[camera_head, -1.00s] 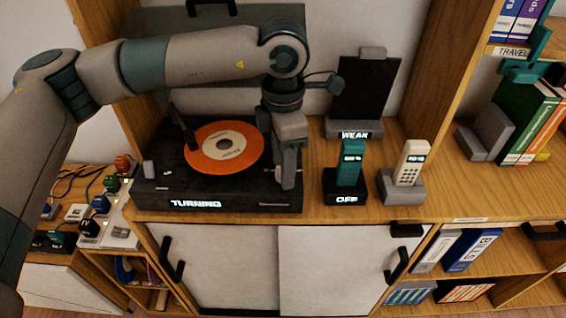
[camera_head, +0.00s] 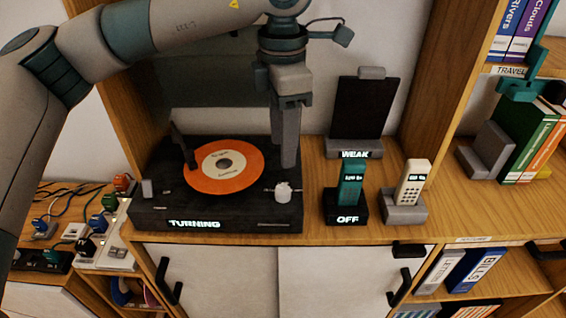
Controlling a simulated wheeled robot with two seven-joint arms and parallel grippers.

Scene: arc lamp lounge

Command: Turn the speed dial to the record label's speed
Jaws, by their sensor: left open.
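A dark record player (camera_head: 150,214) stands on the wooden cabinet top, with a lit "TURNING" sign on its front. An orange record (camera_head: 246,184) with a pale label (camera_head: 240,161) lies on it; the label's print is too small to read. The white speed dial (camera_head: 283,192) sits at the player's right front corner. My left gripper (camera_head: 286,162) points down just above and behind the dial, apart from it, and nothing shows between its fingers.
A teal handset (camera_head: 350,184) in a black dock marked "OFF" and a cream handset (camera_head: 412,182) in a grey dock stand right of the player. A black panel (camera_head: 361,112) marked "WEAK" stands behind. The tonearm (camera_head: 182,147) is at the record's left.

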